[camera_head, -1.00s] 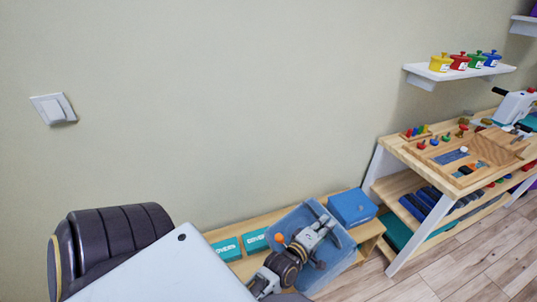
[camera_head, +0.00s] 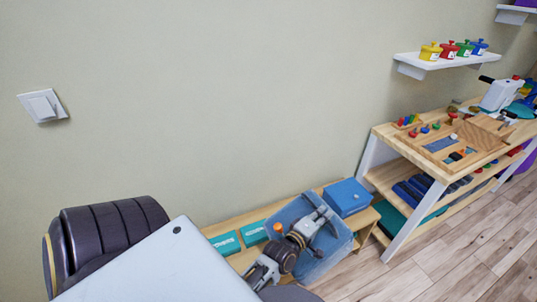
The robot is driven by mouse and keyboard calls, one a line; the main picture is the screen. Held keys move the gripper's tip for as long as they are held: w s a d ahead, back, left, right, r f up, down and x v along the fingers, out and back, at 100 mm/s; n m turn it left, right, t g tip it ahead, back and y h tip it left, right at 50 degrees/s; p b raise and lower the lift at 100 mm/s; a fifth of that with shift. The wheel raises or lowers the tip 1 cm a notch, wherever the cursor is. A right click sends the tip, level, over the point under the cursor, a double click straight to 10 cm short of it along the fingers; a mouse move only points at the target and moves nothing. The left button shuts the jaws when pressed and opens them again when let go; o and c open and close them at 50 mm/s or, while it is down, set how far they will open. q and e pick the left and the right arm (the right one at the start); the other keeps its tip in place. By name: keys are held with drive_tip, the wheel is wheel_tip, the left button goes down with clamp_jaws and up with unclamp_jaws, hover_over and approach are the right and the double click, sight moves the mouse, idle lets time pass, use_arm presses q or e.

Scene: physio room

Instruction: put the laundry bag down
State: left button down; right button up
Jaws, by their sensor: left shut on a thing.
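The laundry bag appears to be the blue, partly see-through bag (camera_head: 333,243) at the lower middle, at the front of a low wooden bench. My left gripper (camera_head: 318,222) lies over the bag and is shut on it; the fingertips are small and partly lost against the blue. The bag hangs tilted below and around the gripper. I cannot tell whether its underside touches the bench or floor. My right gripper is not in view.
The low wooden bench (camera_head: 373,217) carries a blue box (camera_head: 347,197) and teal boxes (camera_head: 225,243) beside the bag. A wooden activity table (camera_head: 393,140) stands at right. A shelf (camera_head: 420,63) with coloured pots is above. Wood floor (camera_head: 440,265) is free at lower right.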

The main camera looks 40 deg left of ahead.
use_arm(q)
drive_tip(key=shift+w+a, duration=0.35)
drive_tip(key=shift+w, duration=0.5)
drive_tip(key=shift+m+g+h, duration=0.4)
drive_tip(key=shift+m+g, duration=0.2)
drive_tip(key=w+a+b, duration=0.1)
drive_tip(key=w, duration=0.1)
drive_tip(key=w+a+f+b, duration=0.1)
drive_tip(key=w, duration=0.2)
drive_tip(key=w+a, duration=0.2)
drive_tip(key=w, duration=0.1)
drive_tip(key=shift+w+a+f+b, duration=0.1)
drive_tip(key=shift+w+f+b, duration=0.1)
drive_tip(key=shift+f+b, duration=0.2)
drive_tip(key=w+a+r+g+b, duration=0.1)
drive_tip(key=w+a+b, duration=0.1)
drive_tip(key=w+a, duration=0.4)
drive_tip(key=shift+w+r, duration=0.35)
drive_tip(key=shift+w, duration=0.35)
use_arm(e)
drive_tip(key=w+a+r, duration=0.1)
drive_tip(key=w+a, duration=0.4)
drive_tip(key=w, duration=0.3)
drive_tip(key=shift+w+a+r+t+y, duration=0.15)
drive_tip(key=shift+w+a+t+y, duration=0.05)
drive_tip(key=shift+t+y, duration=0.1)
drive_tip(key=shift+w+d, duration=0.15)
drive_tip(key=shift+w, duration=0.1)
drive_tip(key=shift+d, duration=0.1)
